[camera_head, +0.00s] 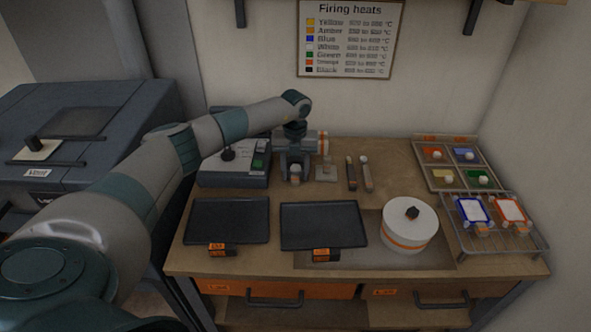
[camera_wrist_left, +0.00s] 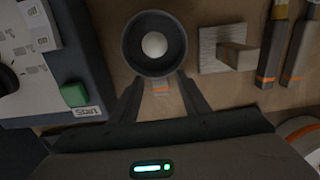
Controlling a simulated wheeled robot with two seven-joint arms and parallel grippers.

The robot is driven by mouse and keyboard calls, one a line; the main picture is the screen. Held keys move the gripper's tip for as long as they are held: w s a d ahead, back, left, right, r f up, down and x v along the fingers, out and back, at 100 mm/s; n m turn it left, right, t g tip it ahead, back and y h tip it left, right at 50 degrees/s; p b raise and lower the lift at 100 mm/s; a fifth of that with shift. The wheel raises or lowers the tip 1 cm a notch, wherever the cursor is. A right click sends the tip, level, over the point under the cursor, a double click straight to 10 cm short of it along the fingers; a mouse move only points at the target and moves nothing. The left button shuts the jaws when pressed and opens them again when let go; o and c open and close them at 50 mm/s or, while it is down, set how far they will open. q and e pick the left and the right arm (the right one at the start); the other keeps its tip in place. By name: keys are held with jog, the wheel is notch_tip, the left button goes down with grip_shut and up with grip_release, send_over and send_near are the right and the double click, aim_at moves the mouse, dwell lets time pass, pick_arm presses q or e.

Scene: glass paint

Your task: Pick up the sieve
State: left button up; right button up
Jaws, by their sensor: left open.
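A round, dark, cup-like thing with a pale ball-shaped middle, which looks like the sieve (camera_wrist_left: 155,66), lies ahead of my left gripper in the left wrist view. A small orange-marked tab sticks out of it towards the gripper. My left gripper (camera_wrist_left: 160,88) is open, with one finger on each side of that tab. I cannot tell whether the fingers touch it. In the head view my left gripper (camera_head: 295,174) points down over the back of the table, and its body hides most of the sieve. My right gripper is not in view.
A grey device (camera_head: 232,176) with a green Start button stands just left of the gripper. A small pale block (camera_head: 326,170) and two upright-looking sticks (camera_head: 358,175) are close on the right. Black trays (camera_head: 323,225), a white drum (camera_head: 409,227) and a wire rack (camera_head: 500,243) fill the front.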

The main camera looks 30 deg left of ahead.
pick_arm(q)
jog(key=shift+c, duration=0.7)
grip_shut()
jog(key=shift+r+b, duration=0.4)
jog(key=shift+r, duration=0.05)
jog(key=r+b, duration=0.2)
jog(key=r, duration=0.1)
jog(key=shift+d+r, duration=0.1)
jog(key=shift+d, duration=0.1)
jog(key=s+d+r+b, duration=0.2)
jog(key=d+r+b, duration=0.2)
jog(key=d+r, duration=0.3)
jog(key=d, duration=0.4)
jog(key=shift+s, duration=0.25)
